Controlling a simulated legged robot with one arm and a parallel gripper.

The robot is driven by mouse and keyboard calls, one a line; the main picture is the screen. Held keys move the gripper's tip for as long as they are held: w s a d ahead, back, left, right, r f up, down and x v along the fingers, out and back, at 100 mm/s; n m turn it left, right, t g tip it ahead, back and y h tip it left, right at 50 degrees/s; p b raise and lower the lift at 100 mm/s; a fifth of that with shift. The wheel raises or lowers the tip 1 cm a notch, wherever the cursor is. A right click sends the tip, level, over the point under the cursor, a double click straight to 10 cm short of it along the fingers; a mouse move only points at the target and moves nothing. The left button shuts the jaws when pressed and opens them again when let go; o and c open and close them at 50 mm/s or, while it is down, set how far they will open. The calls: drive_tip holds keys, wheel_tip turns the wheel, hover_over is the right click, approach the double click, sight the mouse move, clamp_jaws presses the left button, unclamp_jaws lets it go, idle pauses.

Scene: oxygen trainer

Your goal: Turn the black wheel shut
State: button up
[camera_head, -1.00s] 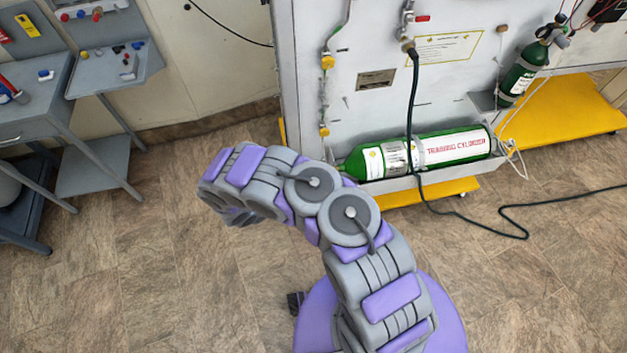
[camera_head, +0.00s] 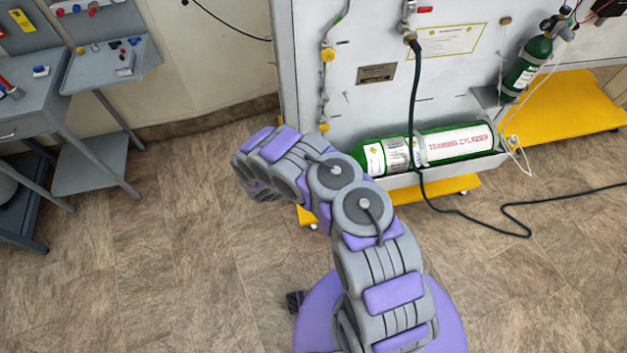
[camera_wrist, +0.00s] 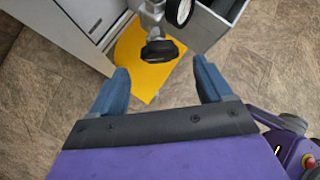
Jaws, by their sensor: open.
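In the wrist view a black wheel (camera_wrist: 159,51) sits on a grey metal valve (camera_wrist: 151,14), ahead of my gripper. My gripper (camera_wrist: 158,82) is open and empty, with one blue finger on each side of the view. The wheel lies beyond the fingertips, between their lines, and does not appear touched. In the head view the green training cylinder (camera_head: 458,145) lies in a grey tray at the foot of the panel. Its left end is hidden behind my arm, and neither the wheel nor my gripper can be made out there.
A round gauge (camera_wrist: 179,11) stands close beside the valve. A yellow base (camera_wrist: 148,76) lies below. A dark hose (camera_head: 412,110) hangs across the cylinder and runs over the floor. Grey carts (camera_head: 95,150) stand at left, with clear floor between.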

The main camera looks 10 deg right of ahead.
drive_tip(key=b+x, duration=0.1)
drive_tip(key=x, duration=0.5)
drive_tip(key=c, duration=1)
